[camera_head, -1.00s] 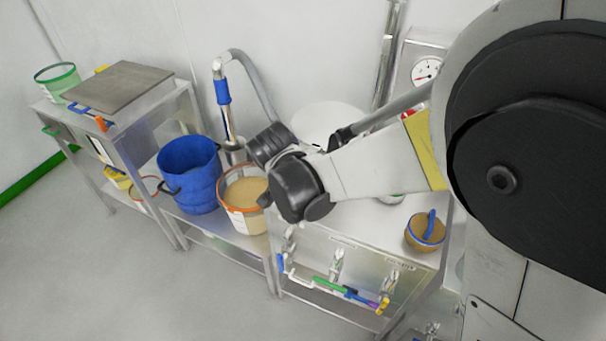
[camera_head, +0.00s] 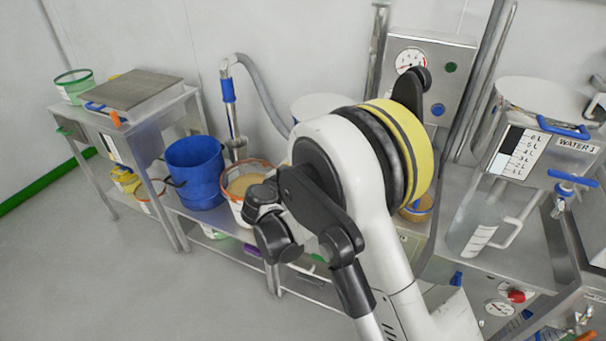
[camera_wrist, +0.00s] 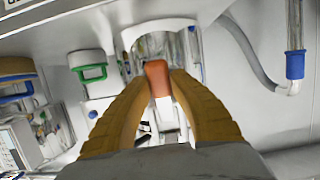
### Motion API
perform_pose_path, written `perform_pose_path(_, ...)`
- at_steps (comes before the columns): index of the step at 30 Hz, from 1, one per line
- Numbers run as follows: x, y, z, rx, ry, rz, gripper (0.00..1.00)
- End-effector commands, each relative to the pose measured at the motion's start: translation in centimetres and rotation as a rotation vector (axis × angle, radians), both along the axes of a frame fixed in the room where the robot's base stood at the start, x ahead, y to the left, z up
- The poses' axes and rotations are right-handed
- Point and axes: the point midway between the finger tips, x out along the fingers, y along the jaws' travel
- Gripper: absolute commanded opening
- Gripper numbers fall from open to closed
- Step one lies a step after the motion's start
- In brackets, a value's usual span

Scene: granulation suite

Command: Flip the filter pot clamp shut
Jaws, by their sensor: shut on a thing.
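My gripper (camera_wrist: 158,82) shows in the wrist view, with two brown ridged fingers closing in from left and right. It is shut on an orange-red handle-like piece (camera_wrist: 157,72), which I take to be the clamp's handle. A curved pale rim (camera_wrist: 133,35) arches just beyond it, with a shiny surface inside. I cannot tell whether the clamp is open or shut. In the head view a white round vessel (camera_head: 312,104), perhaps the filter pot, stands by the wall, partly hidden behind my arm. My gripper and the clamp are hidden there.
A blue tub (camera_head: 194,172) and an orange-rimmed bucket (camera_head: 240,181) stand on the bench left of my arm. A gauge panel (camera_head: 448,78) is behind. A hose (camera_wrist: 245,45) hangs in the wrist view. Floor at left is clear.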

Motion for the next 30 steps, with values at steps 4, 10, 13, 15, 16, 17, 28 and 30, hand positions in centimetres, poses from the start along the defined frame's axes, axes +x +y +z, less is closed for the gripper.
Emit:
perform_pose_path(4, 0.52, -0.16, -0.19, -0.02, -0.047, -0.002, 0.0)
perform_pose_path(10, 0.8, -0.25, -0.17, -0.033, -0.078, -0.002, 0.0)
perform_pose_path(13, 0.86, -0.25, -0.14, -0.035, -0.083, -0.001, 0.0)
perform_pose_path(15, 0.88, -0.26, -0.13, -0.035, -0.084, -0.001, 0.0)
perform_pose_path(16, 0.88, -0.26, -0.12, -0.035, -0.084, -0.001, 0.0)
perform_pose_path(17, 0.89, -0.25, -0.12, -0.035, -0.084, -0.001, 0.0)
perform_pose_path(28, 0.88, -0.22, -0.1, -0.036, -0.083, -0.001, 0.49)
perform_pose_path(30, 0.87, -0.21, -0.12, -0.035, -0.083, -0.001, 0.49)
